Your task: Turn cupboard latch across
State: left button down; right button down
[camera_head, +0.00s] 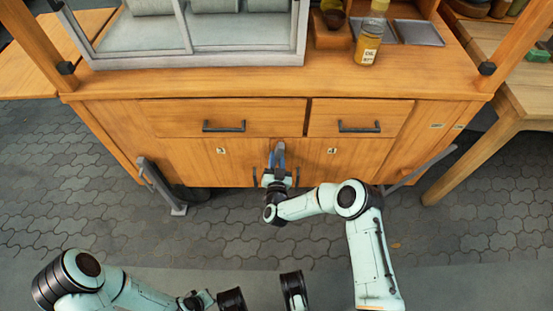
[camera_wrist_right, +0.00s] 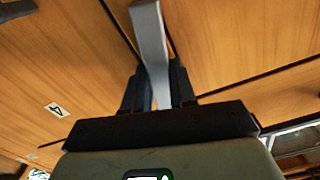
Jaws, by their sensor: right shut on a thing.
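The cupboard latch (camera_head: 281,153) is a grey bar on the front of the wooden cupboard, by the seam between its two lower doors. It points upward, along the seam, in the head view. My right gripper (camera_head: 277,172) is at the doors and shut on the latch. In the right wrist view the latch (camera_wrist_right: 150,38) rises from between the two dark fingers (camera_wrist_right: 159,88), which hide its lower part. My left arm shows at the bottom left of the head view, but I cannot make out its gripper.
Dark door handles (camera_head: 297,176) flank my right gripper closely. Two drawers with handles (camera_head: 224,127) (camera_head: 359,128) sit above the doors. A glass case (camera_head: 190,50) and an oil jar (camera_head: 368,46) stand on top. The paved floor (camera_head: 225,235) in front is mostly clear.

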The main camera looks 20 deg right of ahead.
jog(key=m, duration=0.3)
jog(key=shift+f+m, duration=0.1)
jog(key=shift+m, duration=0.3)
jog(key=m, duration=0.3)
jog(key=shift+s+f+m, duration=0.1)
jog(key=shift+m, duration=0.2)
jog(key=m, duration=0.3)
jog(key=shift+d+f+m+b, duration=0.1)
jog(key=shift+m+b, duration=0.2)
pick_arm(q)
jog(key=shift+s+a+f+g, duration=0.1)
jog(key=shift+s+f+g, duration=0.2)
jog(key=shift+s+f, duration=0.5)
pick_arm(e)
jog(key=shift+m, duration=1.9)
pick_arm(q)
jog(key=shift+s, duration=0.1)
pick_arm(e)
jog(key=c, duration=0.9)
grip_release()
pick_arm(q)
jog(key=shift+r, duration=0.1)
